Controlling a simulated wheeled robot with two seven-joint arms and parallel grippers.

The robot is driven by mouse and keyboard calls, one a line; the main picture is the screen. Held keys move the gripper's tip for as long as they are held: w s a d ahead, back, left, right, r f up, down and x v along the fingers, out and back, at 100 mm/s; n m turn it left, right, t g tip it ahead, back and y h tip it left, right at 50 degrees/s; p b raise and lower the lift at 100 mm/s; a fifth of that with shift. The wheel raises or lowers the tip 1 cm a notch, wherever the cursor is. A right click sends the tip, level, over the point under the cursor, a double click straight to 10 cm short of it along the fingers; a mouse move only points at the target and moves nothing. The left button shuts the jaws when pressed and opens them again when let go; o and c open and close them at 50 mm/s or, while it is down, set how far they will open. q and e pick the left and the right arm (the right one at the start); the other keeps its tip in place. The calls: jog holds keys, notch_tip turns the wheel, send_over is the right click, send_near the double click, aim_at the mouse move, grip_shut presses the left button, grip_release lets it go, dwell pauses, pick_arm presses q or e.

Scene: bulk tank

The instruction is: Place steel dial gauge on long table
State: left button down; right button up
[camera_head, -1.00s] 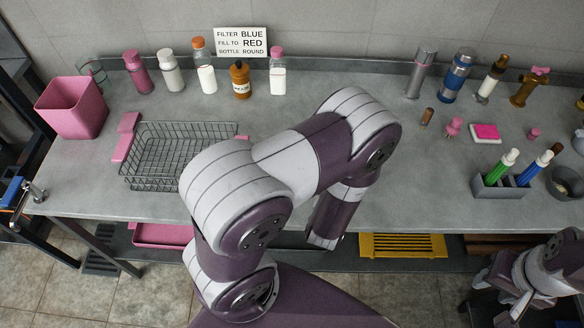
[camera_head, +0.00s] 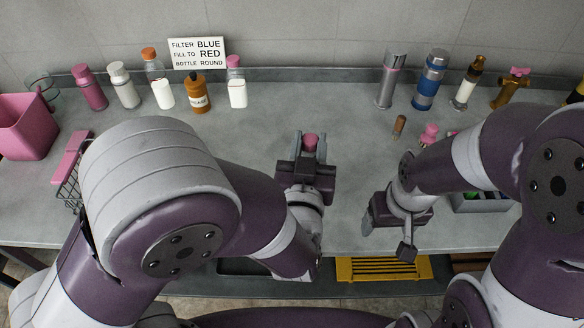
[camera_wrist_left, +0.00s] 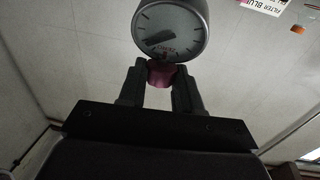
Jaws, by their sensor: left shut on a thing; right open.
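My left gripper (camera_head: 310,150) is over the long table (camera_head: 345,185), left of my right gripper. In the left wrist view its fingers (camera_wrist_left: 160,88) are shut on the pink part under the steel dial gauge (camera_wrist_left: 170,25). The gauge's round white face with a dark needle shows beyond the fingertips. In the head view only a pink part shows between the fingers, and I cannot make out the dial. I cannot tell whether the gauge touches the table. My right gripper (camera_head: 386,236) is open and empty near the table's front edge.
Bottles (camera_head: 197,95) and a sign (camera_head: 198,53) stand along the back left. Flasks (camera_head: 430,80) stand at the back right, with a small brown cylinder (camera_head: 399,125) in front. A pink bin (camera_head: 25,125) is at far left. The table's middle is clear.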

pick_arm(q)
jog(key=w+a+f, duration=0.3)
jog(key=w+f, duration=0.3)
jog(key=f, duration=0.2)
jog(key=shift+w, duration=0.2)
jog(key=shift+f, duration=0.1)
